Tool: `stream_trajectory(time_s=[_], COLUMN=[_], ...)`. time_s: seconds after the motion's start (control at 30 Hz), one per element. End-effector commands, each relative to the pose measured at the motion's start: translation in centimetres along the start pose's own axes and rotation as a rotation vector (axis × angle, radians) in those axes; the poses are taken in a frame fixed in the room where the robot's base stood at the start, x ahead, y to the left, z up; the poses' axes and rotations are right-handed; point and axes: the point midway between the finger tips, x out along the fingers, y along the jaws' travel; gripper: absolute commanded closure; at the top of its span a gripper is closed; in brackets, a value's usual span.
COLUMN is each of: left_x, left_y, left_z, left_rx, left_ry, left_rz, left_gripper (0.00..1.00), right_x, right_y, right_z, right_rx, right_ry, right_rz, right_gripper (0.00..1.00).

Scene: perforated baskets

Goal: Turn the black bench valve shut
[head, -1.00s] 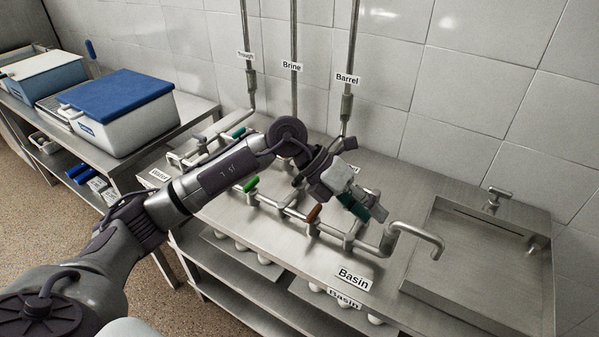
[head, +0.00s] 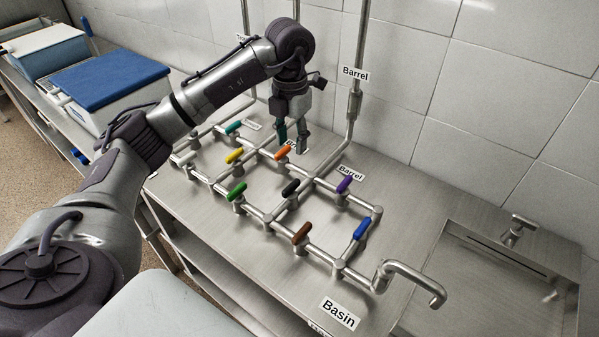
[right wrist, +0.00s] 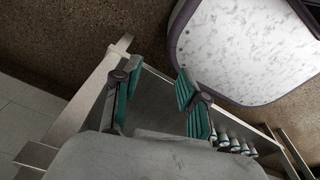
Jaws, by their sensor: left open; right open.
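The black valve (head: 290,187) sits in the middle of the pipe grid on the steel bench. Its lever slants up to the right and looks roughly in line with its pipe. My left gripper (head: 291,141) points down beyond the black valve, close behind the orange valve (head: 283,152). Its two teal-padded fingers are apart, with nothing seen between them. My right gripper (right wrist: 158,76) shows in the right wrist view with its teal-padded fingers wide apart and empty. The black valve is not recognisable in that view.
Other valves stand close around: green (head: 237,191), yellow (head: 235,155), teal (head: 233,127), purple (head: 344,185), brown (head: 301,233) and blue (head: 361,229). The upright Barrel pipe (head: 354,100) rises right of my left gripper. A curved spout (head: 415,278) and a sink (head: 480,275) are at right.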

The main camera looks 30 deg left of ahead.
Motion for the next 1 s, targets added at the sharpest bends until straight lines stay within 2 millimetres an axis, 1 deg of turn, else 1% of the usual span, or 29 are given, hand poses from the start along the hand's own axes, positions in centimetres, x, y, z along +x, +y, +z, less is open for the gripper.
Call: stream_trajectory(time_s=[0.17, 0.2, 0.3, 0.43, 0.6, 0.7, 0.83, 1.0], left_x=[2.6, 3.5, 5.6, 8.4, 11.3, 12.4, 13.2, 13.4], left_y=[0.0, 0.0, -0.1, -0.1, -0.1, -0.1, -0.1, -0.1], left_z=[-0.2, -0.1, -0.2, -0.1, -0.1, -0.1, 0.0, 0.0], left_rx=[0.002, 0.001, 0.001, 0.002, 0.002, 0.002, 0.003, 0.002], left_ry=[0.006, 0.007, 0.007, 0.005, 0.003, 0.002, 0.000, 0.000], left_rz=[-0.001, -0.001, -0.001, -0.002, -0.002, -0.002, -0.002, -0.002], left_gripper=[0.57, 0.57, 0.57, 0.57, 0.57, 0.57, 0.57, 0.57], right_x=[-1.0, -1.3, -2.0, -2.7, -3.1, -3.3, -3.4, -3.4], right_y=[-0.6, -0.7, -0.8, -0.8, -0.4, -0.3, -0.3, -0.4], right_z=[3.0, 3.7, 4.7, 4.4, 2.1, 1.3, 1.4, 2.2], right_rx=[0.000, 0.000, 0.000, 0.000, 0.000, 0.000, 0.000, 0.001], right_ry=[-0.044, -0.055, -0.072, -0.069, -0.035, -0.022, -0.024, -0.036], right_rz=[-0.007, -0.008, -0.010, -0.010, -0.006, -0.004, -0.004, -0.006], right_gripper=[0.57, 0.57, 0.57, 0.57, 0.57, 0.57, 0.57, 0.57])
